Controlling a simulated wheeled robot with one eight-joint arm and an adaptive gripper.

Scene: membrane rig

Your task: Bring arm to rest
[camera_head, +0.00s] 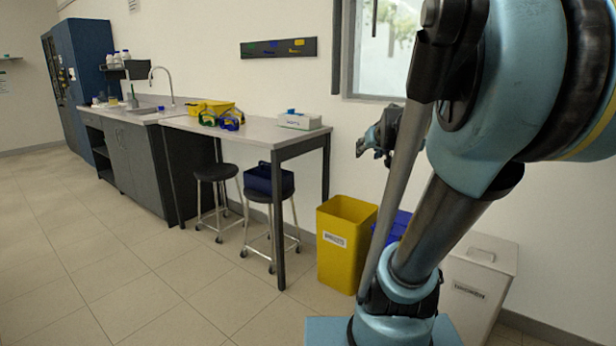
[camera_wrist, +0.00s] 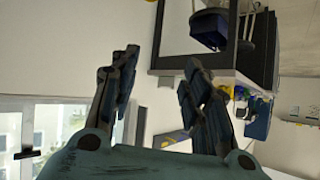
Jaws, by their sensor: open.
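My gripper (camera_head: 370,141) shows small in the head view, behind my own arm links and in front of the wall below the window. In the wrist view my gripper (camera_wrist: 160,72) has its two dark fingers spread apart with nothing between them. Pale wall shows through the gap. My arm is raised and bent and fills the right side of the head view, hiding part of the window and the bins.
A grey table (camera_head: 252,133) stands left of the arm, with a white box (camera_head: 300,121) and yellow tray (camera_head: 211,106) on it. Two stools (camera_head: 215,173) stand by it. A yellow bin (camera_head: 343,243) and white bin (camera_head: 480,285) flank my arm. Floor at left is clear.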

